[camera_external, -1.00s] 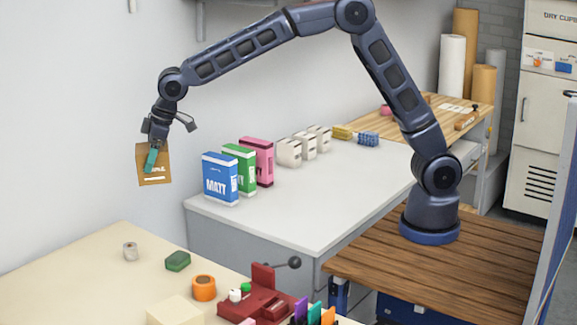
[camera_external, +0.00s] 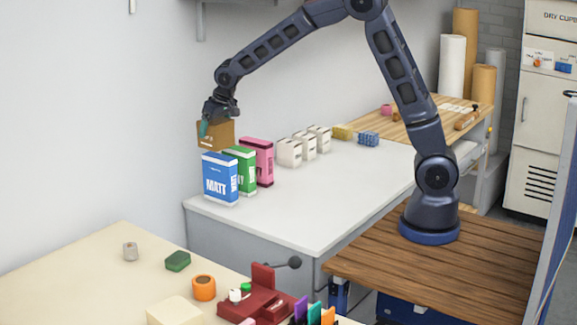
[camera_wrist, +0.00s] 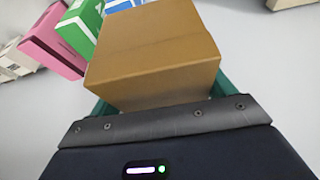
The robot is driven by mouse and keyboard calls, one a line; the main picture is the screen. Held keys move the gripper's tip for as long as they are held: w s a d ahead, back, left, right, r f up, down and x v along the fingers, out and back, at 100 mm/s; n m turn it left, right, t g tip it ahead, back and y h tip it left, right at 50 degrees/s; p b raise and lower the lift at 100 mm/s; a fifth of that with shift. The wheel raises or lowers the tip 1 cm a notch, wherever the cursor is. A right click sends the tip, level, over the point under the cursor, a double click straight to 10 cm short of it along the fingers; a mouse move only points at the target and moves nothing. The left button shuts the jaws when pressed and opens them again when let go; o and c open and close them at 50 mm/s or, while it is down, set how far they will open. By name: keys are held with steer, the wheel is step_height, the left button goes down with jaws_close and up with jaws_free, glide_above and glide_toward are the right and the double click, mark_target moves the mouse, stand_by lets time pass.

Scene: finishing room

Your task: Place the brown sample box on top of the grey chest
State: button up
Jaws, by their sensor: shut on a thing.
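The brown sample box (camera_external: 219,136) is held up in the air, behind and just above the blue MATT box. It fills the upper middle of the wrist view (camera_wrist: 155,62). My gripper (camera_external: 208,128) is shut on it, with a teal finger on either side in the wrist view (camera_wrist: 165,100). The grey chest (camera_external: 255,238) appears to be the wide grey unit with a pale top, left of my base. The brown box's underside is hidden, and I cannot tell whether it is over the chest's far left edge.
On the pale top stand a blue MATT box (camera_external: 220,180), a green box (camera_external: 246,172), a pink box (camera_external: 265,160) and several white boxes (camera_external: 290,152). Its front middle is clear. A cream table (camera_external: 70,270) with small items is in front; the wall is behind.

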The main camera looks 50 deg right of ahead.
steer(key=w+d+f+m+h, duration=0.1)
steer(key=d+m, duration=0.1)
steer(key=d, duration=0.8)
steer(key=w+d+f+m, duration=0.1)
steer(key=d, duration=0.9)
steer(key=m+g+h, duration=0.1)
steer(key=m+h, duration=0.1)
steer(key=m, duration=0.4)
glide_above(353, 157)
steer(key=f, duration=0.2)
step_height(353, 157, down, 18)
steer(key=shift+d+f, duration=0.15)
steer(key=shift+f, duration=0.1)
steer(key=o, duration=0.6)
steer(key=shift+f, duration=0.15)
steer(key=shift+c, duration=0.2)
steer(key=o, duration=0.4)
steer(key=shift+c, duration=0.2)
